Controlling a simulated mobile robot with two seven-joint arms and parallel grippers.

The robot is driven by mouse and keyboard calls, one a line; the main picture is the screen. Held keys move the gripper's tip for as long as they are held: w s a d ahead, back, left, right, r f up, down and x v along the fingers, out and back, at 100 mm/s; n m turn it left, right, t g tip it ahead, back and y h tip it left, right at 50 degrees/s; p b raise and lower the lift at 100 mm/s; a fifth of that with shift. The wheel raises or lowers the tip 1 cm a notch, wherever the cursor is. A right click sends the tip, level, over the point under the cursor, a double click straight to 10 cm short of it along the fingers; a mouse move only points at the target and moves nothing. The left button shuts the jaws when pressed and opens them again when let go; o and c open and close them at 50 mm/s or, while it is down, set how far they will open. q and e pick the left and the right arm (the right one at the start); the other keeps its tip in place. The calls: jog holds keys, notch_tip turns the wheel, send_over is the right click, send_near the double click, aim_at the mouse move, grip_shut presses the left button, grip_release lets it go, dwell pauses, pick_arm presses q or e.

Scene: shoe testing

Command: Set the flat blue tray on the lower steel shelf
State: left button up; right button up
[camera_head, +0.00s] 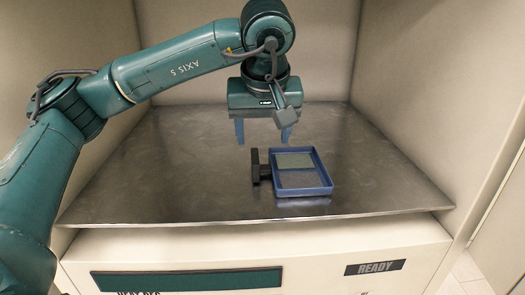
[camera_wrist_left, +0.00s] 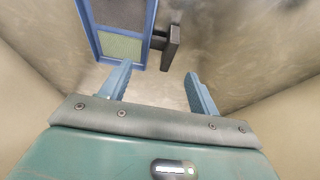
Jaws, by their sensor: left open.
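The flat blue tray (camera_head: 327,172) lies on the steel shelf (camera_head: 180,165), right of the shelf's middle and near its front. It holds a green and a grey panel, and a black handle (camera_head: 255,166) sticks out on its left side. My left gripper (camera_head: 262,136) is open and empty, above and behind the tray's handle. In the left wrist view the open fingers (camera_wrist_left: 158,88) point toward the handle (camera_wrist_left: 172,47), with a gap between them, and the tray (camera_wrist_left: 151,22) is at the top left. My right gripper is in neither view.
Pale walls enclose the shelf at the back and both sides. Below its front edge is a cream panel (camera_head: 315,250) with a dark green strip (camera_head: 185,280) and a READY label (camera_head: 375,267). The shelf is bare left and right of the tray.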

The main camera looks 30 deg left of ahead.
pick_arm(q)
jog(key=shift+v, duration=2.15)
